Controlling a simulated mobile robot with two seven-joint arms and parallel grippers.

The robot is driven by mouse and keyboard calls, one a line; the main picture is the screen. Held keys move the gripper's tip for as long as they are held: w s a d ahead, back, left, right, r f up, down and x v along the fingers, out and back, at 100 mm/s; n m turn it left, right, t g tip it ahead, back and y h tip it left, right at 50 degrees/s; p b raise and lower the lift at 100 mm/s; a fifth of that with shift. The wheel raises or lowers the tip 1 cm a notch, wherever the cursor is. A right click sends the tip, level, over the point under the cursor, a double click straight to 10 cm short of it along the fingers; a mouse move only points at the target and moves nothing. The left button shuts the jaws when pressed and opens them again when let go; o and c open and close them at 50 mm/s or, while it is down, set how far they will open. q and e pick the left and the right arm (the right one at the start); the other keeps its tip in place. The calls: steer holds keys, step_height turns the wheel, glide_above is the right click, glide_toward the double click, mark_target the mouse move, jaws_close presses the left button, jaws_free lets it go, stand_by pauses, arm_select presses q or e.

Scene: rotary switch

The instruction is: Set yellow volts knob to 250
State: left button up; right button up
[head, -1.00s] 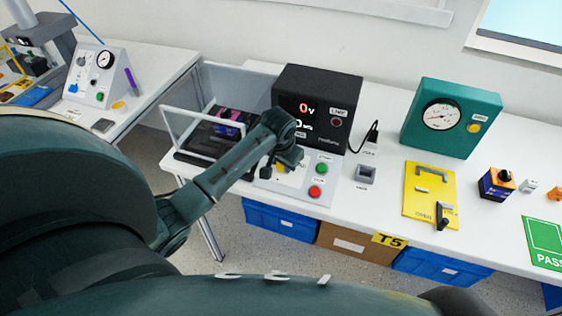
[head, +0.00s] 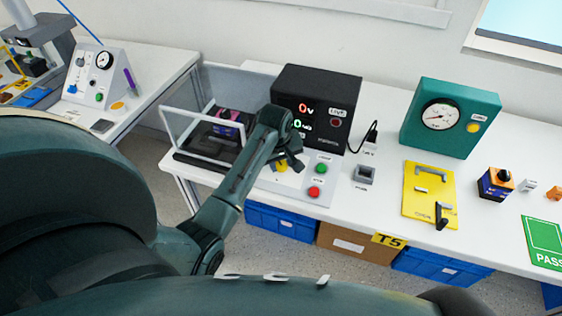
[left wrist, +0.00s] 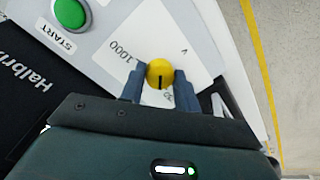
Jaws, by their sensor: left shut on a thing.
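The yellow volts knob (left wrist: 161,70) sits on a white panel (left wrist: 207,60) with a printed "1000" and "V" near it. A dark line on the knob runs toward the bottom of the left wrist view. My left gripper (left wrist: 159,82) is shut on the knob, with one finger on each side. In the head view, my left gripper (head: 290,164) is over the upper left of the panel, and part of the yellow knob (head: 281,168) shows beside it. Some scale numbers are hidden by the fingers. My right gripper is not in view.
The green START button (left wrist: 70,13) and a red button (head: 314,192) are close to the knob. The black meter box (head: 318,95) stands behind, showing a red 0 V. A clear-walled case (head: 185,125) is to the left. A teal gauge box (head: 455,120) stands at right.

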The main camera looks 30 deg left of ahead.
arm_select(q)
steer(key=shift+n, duration=2.1)
steer(key=o, duration=1)
steer(key=shift+c, duration=0.2)
steer(key=a+v, duration=0.1)
steer(key=v, duration=1.2)
steer(key=shift+d, duration=0.3)
steer(key=shift+r, duration=0.1)
